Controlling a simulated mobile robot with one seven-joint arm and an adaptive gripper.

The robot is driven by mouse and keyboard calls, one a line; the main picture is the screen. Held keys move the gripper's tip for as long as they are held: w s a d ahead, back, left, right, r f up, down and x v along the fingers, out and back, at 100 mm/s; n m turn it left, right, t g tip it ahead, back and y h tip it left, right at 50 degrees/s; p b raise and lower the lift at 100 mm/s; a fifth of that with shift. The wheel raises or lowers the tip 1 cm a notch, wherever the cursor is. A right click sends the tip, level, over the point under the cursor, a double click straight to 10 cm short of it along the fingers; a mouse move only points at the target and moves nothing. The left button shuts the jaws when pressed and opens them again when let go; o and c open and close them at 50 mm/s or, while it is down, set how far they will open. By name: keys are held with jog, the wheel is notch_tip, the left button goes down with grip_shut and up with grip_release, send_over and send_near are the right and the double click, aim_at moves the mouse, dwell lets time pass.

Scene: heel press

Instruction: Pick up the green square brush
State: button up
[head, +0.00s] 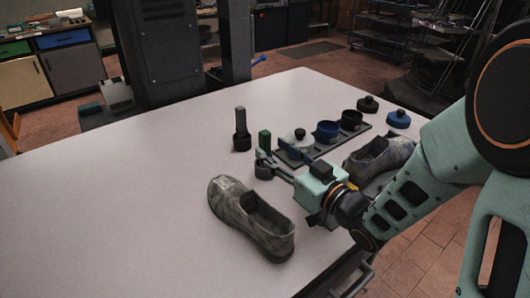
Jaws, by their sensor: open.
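The green square brush (264,139) stands upright on the white table, a small block in front of the dark tray's left end. My gripper (264,163) reaches in from the right, low over the table, with its fingers pointing left. The fingers are spread apart and nothing shows between them. The brush is just beyond the fingertips in the picture; I cannot tell whether they touch. The brush's lower end is partly hidden by the fingers.
A dark round-based brush (241,132) stands close to the left. A tray (361,132) holds several pots behind my gripper. One shoe (247,222) lies in front, another (376,157) to the right. Black (368,104) and blue (398,119) lids lie at the back right. The table's left is clear.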

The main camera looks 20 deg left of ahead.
aim_at(268, 145)
jog(key=x, duration=0.4)
jog(key=shift+w+a+f, duration=0.2)
jog(key=shift+w, duration=0.15)
jog(key=shift+c, duration=0.3)
grip_shut()
jog(key=shift+r, duration=0.1)
